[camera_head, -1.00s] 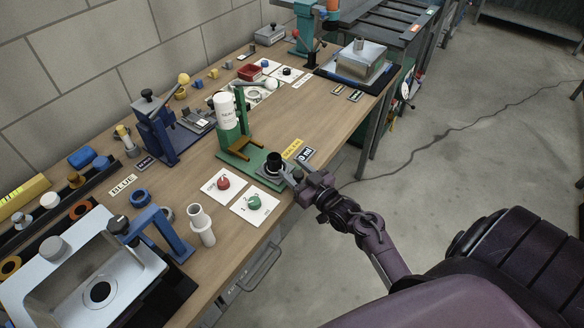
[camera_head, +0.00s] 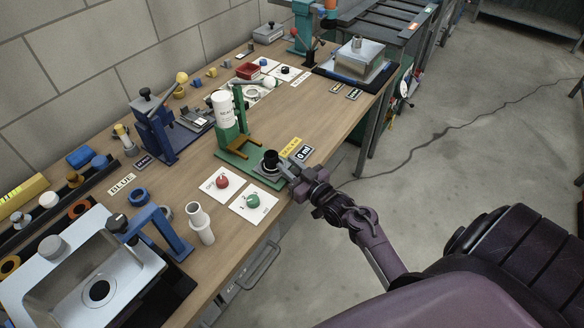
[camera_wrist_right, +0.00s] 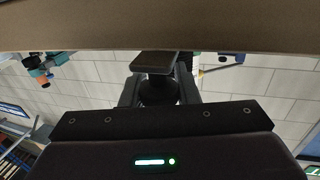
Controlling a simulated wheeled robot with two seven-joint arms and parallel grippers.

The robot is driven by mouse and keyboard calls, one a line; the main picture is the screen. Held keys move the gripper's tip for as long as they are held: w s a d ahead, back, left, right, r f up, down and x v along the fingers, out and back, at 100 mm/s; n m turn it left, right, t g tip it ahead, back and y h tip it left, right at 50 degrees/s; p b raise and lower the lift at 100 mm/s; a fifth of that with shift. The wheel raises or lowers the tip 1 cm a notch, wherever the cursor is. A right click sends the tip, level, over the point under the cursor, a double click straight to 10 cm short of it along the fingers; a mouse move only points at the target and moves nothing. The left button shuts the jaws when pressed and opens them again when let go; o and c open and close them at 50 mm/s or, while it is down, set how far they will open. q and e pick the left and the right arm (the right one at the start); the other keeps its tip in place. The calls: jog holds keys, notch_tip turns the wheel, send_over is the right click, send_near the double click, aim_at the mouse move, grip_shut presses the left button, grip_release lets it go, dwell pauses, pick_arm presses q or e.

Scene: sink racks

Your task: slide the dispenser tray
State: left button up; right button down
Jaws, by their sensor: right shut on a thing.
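The dispenser is a green stand (camera_head: 239,139) with a white bottle (camera_head: 223,110) upright on it, at the middle of the bench. A grey tray (camera_head: 265,173) lies at the front end of its green base, and a round black cup (camera_head: 270,159) stands on it. My right gripper (camera_head: 284,171) is at the tray's front edge, beside the cup. In the right wrist view my gripper (camera_wrist_right: 158,92) is shut on a dark part, which I take to be the tray's handle. The fingers partly hide it. My left gripper is not in view.
Cards with a red knob (camera_head: 222,182) and a green knob (camera_head: 253,201) lie left of the tray. A white pipe piece (camera_head: 200,224) stands nearby. A 0 ml display (camera_head: 303,152) lies to the right.

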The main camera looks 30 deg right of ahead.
aim_at(277, 161)
jog(key=w, duration=0.1)
jog(key=w+a, duration=0.1)
jog(key=w+b, duration=0.1)
jog(key=w, duration=0.1)
jog(key=shift+a+f, duration=0.1)
jog(key=shift+a, duration=0.25)
jog(key=shift+s, duration=0.1)
jog(key=c, duration=1.1)
grip_release()
jog(key=shift+s, duration=0.1)
jog(key=s, duration=0.5)
jog(key=s+d+b, duration=0.1)
jog(key=s, duration=0.1)
jog(key=shift+s, duration=0.3)
jog(key=shift+c, duration=0.3)
